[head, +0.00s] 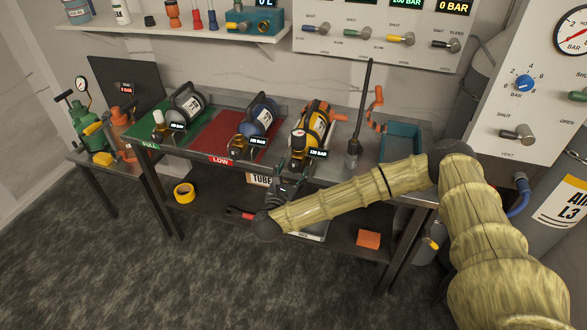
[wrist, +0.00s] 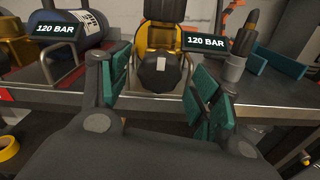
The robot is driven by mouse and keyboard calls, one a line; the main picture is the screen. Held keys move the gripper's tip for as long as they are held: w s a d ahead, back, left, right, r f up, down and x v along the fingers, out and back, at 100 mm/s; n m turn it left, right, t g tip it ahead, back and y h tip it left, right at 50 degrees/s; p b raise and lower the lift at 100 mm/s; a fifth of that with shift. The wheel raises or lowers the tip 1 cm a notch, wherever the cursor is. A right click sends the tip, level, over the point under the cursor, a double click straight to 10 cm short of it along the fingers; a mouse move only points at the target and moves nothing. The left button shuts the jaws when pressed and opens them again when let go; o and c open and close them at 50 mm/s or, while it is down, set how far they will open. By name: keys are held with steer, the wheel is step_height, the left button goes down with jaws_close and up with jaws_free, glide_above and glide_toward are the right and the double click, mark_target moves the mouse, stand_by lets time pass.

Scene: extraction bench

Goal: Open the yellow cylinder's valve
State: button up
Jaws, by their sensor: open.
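The yellow cylinder (head: 316,122) lies tilted in a stand near the front of the bench, its valve end facing forward; a 120 BAR display is beside it. In the wrist view, the yellow cylinder's mount (wrist: 163,42) is straight ahead. A dark round valve knob (wrist: 159,78) with a pale mark shows at its front. My gripper (head: 286,188) is in front of the bench edge, below the cylinder in the head picture. In the wrist view its green-padded fingers (wrist: 160,92) are spread, with the knob appearing between them. I cannot tell whether they touch it.
A blue cylinder (head: 258,115) on the red LOW mat and a grey cylinder (head: 188,100) on the green FULL mat are to the left. A dark upright tool (head: 356,140) and a teal tray (head: 401,141) are to the right. The bench's front edge is close below my fingers.

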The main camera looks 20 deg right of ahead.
steer(key=shift+w+d, duration=0.4)
steer(key=shift+w, duration=0.2)
steer(key=shift+c, duration=0.2)
steer(key=c, duration=1)
